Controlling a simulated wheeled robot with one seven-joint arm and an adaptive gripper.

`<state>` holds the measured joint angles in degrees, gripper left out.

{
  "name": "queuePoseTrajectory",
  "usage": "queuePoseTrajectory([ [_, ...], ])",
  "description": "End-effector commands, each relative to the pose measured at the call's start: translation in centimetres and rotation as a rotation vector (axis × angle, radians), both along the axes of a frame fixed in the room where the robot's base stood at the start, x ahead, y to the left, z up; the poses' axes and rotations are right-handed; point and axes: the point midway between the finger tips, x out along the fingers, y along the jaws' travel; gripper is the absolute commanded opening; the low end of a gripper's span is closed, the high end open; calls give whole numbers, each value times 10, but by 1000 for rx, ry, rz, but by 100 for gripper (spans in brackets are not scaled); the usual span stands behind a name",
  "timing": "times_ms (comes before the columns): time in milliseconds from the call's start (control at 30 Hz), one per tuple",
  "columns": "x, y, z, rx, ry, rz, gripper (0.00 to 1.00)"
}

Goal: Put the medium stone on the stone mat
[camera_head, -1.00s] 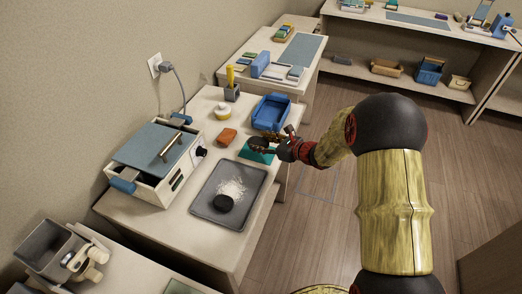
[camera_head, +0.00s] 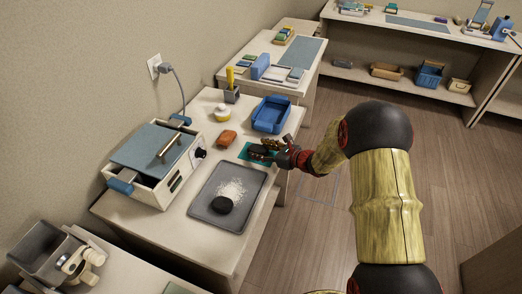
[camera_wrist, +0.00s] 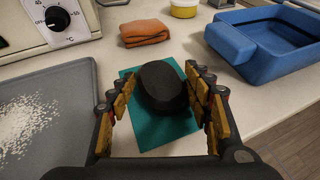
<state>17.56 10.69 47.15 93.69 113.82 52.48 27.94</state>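The dark stone (camera_wrist: 163,87) lies on the teal stone mat (camera_wrist: 165,130) in the wrist view. My gripper (camera_wrist: 160,78) has its fingers spread on either side of it, with a small gap showing at the left; at the right, finger and stone overlap in view, so contact there is unclear. In the head view my gripper (camera_head: 265,148) is low over the mat (camera_head: 246,153), and the fingers hide much of the stone. Another dark stone (camera_head: 222,205) lies on the grey tray (camera_head: 205,213) beside white powder.
A blue bin (camera_head: 270,115) stands behind the mat. A folded orange cloth (camera_head: 227,137) and a yellow-and-white jar (camera_head: 222,113) are behind and left. The warmer (camera_head: 155,165) with its dial stands at the left. The table's right edge is close to the mat.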

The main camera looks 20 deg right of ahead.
Motion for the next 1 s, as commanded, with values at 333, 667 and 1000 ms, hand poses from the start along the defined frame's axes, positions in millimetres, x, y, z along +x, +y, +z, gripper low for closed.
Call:
queuePoseTrajectory([
  [333, 0, 0, 1, 0, 0, 0, 65],
  [667, -4, -4, 8, -1, 0, -2, 65],
  [1000, -55, -39, 34, 0, 0, -5, 65],
])
